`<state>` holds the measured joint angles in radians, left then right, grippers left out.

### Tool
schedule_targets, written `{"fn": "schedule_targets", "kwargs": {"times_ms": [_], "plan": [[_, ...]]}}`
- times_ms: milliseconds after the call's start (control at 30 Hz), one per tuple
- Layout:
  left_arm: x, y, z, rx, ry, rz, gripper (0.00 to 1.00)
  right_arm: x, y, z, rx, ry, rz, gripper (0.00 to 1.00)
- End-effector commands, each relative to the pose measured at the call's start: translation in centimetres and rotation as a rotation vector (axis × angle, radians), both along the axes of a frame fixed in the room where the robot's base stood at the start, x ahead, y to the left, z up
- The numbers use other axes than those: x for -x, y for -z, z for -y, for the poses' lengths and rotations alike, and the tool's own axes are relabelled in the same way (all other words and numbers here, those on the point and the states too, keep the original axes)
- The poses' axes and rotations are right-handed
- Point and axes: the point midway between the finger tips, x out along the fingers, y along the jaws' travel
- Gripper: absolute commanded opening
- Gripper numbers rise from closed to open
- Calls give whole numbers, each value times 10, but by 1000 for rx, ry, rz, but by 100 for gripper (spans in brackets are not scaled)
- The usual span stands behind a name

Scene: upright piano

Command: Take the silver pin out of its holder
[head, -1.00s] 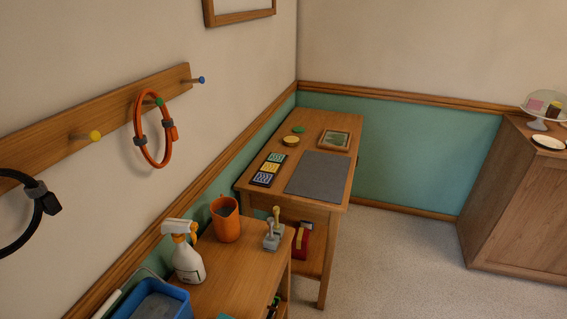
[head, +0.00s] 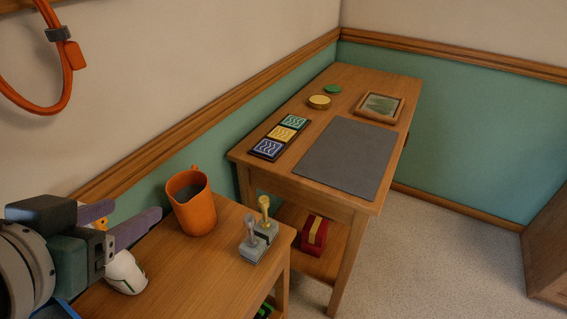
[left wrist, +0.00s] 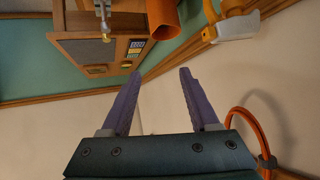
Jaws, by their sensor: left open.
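The grey holder (head: 257,246) stands near the front right corner of the near wooden table in the head view. The silver pin (head: 250,225) stands upright in its left part, and a brass-coloured pin (head: 264,208) stands to its right. My left gripper (head: 137,210) is at the left of the head view, open and empty, well to the left of the holder, with the orange jug between them. In the left wrist view the open fingers (left wrist: 160,72) have nothing between them, and the holder (left wrist: 103,10) is partly cut off at the top. My right gripper is not in view.
The orange jug (head: 194,204) stands left of the holder. A white spray bottle (head: 125,273) is partly hidden by my left gripper. A desk (head: 215,157) behind carries a grey mat (head: 347,158) and coloured tiles (head: 281,136). The tabletop in front of the holder is clear.

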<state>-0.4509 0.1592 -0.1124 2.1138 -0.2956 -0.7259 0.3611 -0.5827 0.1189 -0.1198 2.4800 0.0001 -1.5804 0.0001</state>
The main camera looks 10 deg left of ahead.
Motion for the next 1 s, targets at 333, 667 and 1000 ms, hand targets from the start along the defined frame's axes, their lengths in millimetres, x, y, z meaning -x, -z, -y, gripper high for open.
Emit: {"fn": "schedule_targets", "kwargs": {"times_ms": [333,667,1000], "plan": [[-54,133,35,82,239,456,61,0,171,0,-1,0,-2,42],[-53,164,68,172,427,577,61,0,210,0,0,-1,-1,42],[-92,158,81,171,433,583,61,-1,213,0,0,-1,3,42]]}}
